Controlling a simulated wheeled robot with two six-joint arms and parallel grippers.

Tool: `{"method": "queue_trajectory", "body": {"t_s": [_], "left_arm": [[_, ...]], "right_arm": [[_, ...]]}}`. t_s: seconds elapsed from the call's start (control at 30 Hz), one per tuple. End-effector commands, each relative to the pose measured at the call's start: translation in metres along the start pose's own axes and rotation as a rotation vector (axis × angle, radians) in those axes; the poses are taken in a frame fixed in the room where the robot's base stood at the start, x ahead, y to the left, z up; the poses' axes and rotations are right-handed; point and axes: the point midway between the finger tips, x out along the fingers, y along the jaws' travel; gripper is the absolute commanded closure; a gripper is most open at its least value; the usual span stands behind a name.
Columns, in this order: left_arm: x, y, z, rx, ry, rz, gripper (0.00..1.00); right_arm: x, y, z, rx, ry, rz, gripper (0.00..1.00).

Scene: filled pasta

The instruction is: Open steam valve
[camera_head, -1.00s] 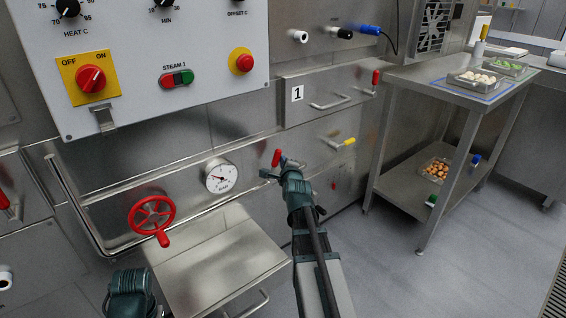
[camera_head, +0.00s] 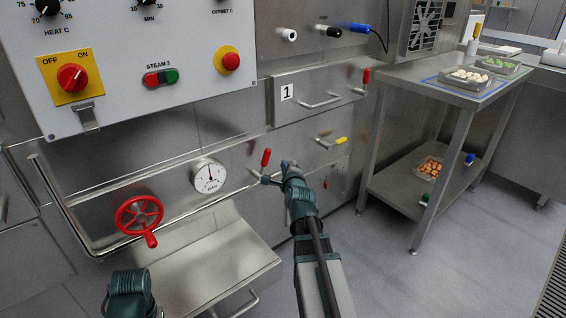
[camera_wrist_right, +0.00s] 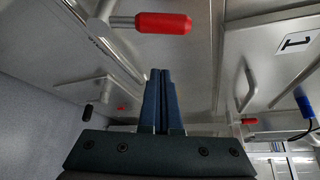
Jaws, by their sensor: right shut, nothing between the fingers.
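A red-handled lever valve (camera_head: 266,158) sits on the pipe at the wall, its handle standing up in the head view. The same red handle (camera_wrist_right: 150,22) lies across the top of the right wrist view, beyond the fingertips. My right gripper (camera_head: 287,165) is just right of the lever, apart from it. Its fingers (camera_wrist_right: 162,74) are shut and empty. A round pressure gauge (camera_head: 210,177) left of the lever has its needle pointing about straight up. A red handwheel (camera_head: 140,215) is further left.
A steel ledge (camera_head: 205,262) juts out below the gauge. A drawer marked 1 (camera_head: 315,95) and a yellow-handled lever (camera_head: 340,141) are on the wall above right. A steel table (camera_head: 425,84) with trays stands right. Open floor lies between.

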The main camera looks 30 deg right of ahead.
Motion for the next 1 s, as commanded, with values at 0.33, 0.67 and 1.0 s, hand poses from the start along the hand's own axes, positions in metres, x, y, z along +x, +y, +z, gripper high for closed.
{"method": "queue_trajectory", "body": {"t_s": [0.33,0.67,1.0], "left_arm": [[-0.01,-0.001,0.001,-0.002,-0.001,-0.001,1.0],[-0.011,-0.001,0.001,-0.002,-0.001,-0.001,1.0],[-0.011,-0.001,0.001,-0.002,-0.001,-0.001,1.0]], "right_arm": [[-0.052,0.001,0.0,0.0,0.0,0.0,1.0],[-0.058,0.002,0.0,0.0,0.0,0.0,1.0],[-0.057,0.002,0.0,0.0,0.0,0.0,1.0]]}}
